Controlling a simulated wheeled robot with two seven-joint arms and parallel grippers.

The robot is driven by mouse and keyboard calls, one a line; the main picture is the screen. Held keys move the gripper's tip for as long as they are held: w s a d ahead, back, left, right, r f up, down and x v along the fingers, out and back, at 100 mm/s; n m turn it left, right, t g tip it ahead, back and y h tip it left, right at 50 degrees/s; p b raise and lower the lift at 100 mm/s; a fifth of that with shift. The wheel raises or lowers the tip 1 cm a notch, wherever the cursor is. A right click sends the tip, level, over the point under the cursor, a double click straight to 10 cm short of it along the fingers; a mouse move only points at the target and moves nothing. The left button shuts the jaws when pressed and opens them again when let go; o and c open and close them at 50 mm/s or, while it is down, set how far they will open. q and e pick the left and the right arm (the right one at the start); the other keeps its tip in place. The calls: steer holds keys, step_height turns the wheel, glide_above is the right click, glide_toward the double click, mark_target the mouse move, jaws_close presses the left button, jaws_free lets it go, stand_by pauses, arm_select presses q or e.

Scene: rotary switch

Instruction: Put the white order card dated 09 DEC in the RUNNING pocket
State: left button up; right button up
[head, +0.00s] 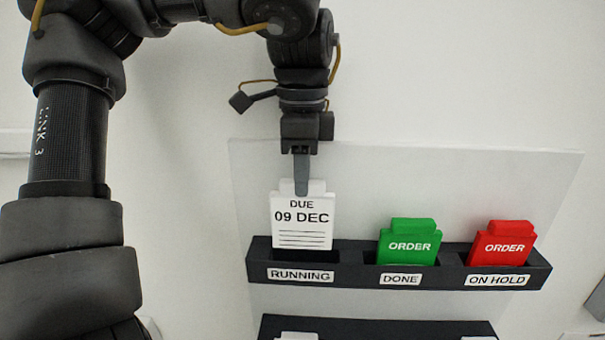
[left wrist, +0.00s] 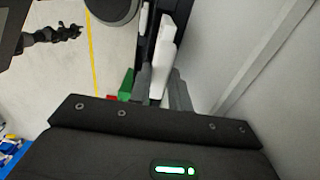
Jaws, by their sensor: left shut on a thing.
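The white order card (head: 303,230) reads DUE 09 DEC in the head view. My left gripper (head: 302,185) is shut on its top tab and holds it upright. The card's lower edge is at the RUNNING pocket (head: 301,275), the left one on the black rack; whether it has entered the pocket I cannot tell for certain. In the left wrist view the white card (left wrist: 160,65) shows edge-on by the gripper's fingers (left wrist: 167,95). My right gripper is not in the head view; a dark gripper (left wrist: 62,33) shows at upper left in the left wrist view, its jaw state unclear.
A green ORDER card (head: 408,246) stands in the DONE pocket and a red ORDER card (head: 502,246) in the ON HOLD pocket. A second black rack (head: 380,328) lies below, with white pieces in it. The pale backboard (head: 440,180) is clear above the cards.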

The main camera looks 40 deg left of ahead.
arm_select(q)
steer(key=shift+s+f, duration=0.1)
steer(key=shift+f, duration=0.1)
steer(key=shift+f+b, duration=0.85)
steer(key=o, duration=1)
steer(key=shift+r, duration=0.1)
step_height(320, 180, up, 9)
steer(key=shift+d+r+p, duration=0.1)
steer(key=shift+p, duration=0.7)
steer(key=shift+w+r, duration=0.2)
steer(key=shift+r, duration=0.55)
